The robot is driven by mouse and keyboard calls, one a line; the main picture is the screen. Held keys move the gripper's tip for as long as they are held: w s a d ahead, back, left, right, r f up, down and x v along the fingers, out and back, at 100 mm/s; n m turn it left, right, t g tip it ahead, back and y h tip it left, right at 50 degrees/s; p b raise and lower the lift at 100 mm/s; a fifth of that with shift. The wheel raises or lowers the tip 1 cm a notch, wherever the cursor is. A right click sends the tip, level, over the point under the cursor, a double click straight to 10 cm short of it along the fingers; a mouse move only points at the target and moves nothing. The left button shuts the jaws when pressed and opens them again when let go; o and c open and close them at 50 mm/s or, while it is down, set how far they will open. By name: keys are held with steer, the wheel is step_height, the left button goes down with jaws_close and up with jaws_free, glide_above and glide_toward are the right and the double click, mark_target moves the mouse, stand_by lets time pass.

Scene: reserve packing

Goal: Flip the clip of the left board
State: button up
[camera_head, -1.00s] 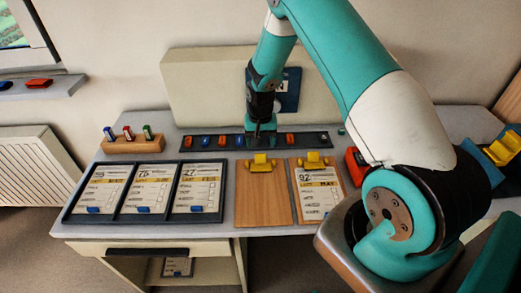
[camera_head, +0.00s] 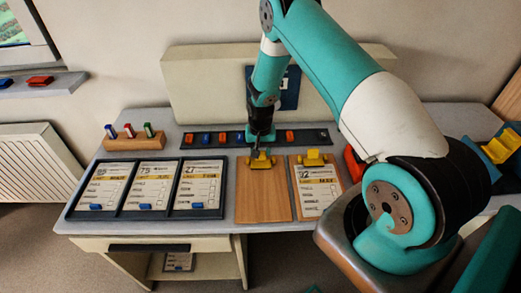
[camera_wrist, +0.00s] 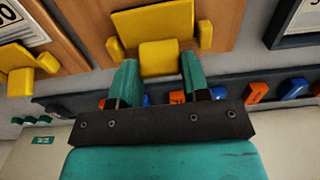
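The left board (camera_head: 263,195) is a bare wooden clipboard on the desk, with a yellow clip (camera_head: 259,162) at its far edge. In the wrist view the same clip (camera_wrist: 160,28) fills the upper middle, with a short yellow tab facing me. My gripper (camera_wrist: 159,62) is open. Its two teal fingers are apart, one on each side of the tab's near end. Whether they touch the tab I cannot tell. In the head view my gripper (camera_head: 259,149) is low over the clip and partly covers it. The right board (camera_head: 318,187) holds a sheet under its own yellow clip (camera_head: 314,157).
A dark strip (camera_head: 309,136) with red and blue pieces lies just behind the boards. A dark tray (camera_head: 147,214) with three sheets is to the left. A wooden block (camera_head: 134,143) with three coloured items stands behind the tray. A red object (camera_head: 353,163) is right of the boards.

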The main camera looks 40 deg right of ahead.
steer(key=g+b, duration=0.1)
steer(key=f+y+b, duration=0.1)
steer(key=b, duration=0.1)
steer(key=shift+w+d+g, duration=0.3)
steer(key=shift+w+g, duration=0.1)
steer(key=g+b, duration=0.1)
steer(key=y+b, duration=0.1)
steer(key=b, duration=0.1)
steer(key=shift+w+d+f+g+y, duration=0.15)
steer(key=shift+w+f+g+y, duration=0.15)
steer(key=shift+g, duration=0.1)
steer(key=shift+w+d+g+y+b, duration=0.1)
steer(key=shift+g+y+b, duration=0.2)
steer(key=shift+g+b, duration=0.35)
steer(key=shift+w+g+y, duration=0.25)
steer(key=shift+g+y, duration=0.1)
steer(key=shift+y, duration=0.15)
steer(key=shift+g, duration=0.3)
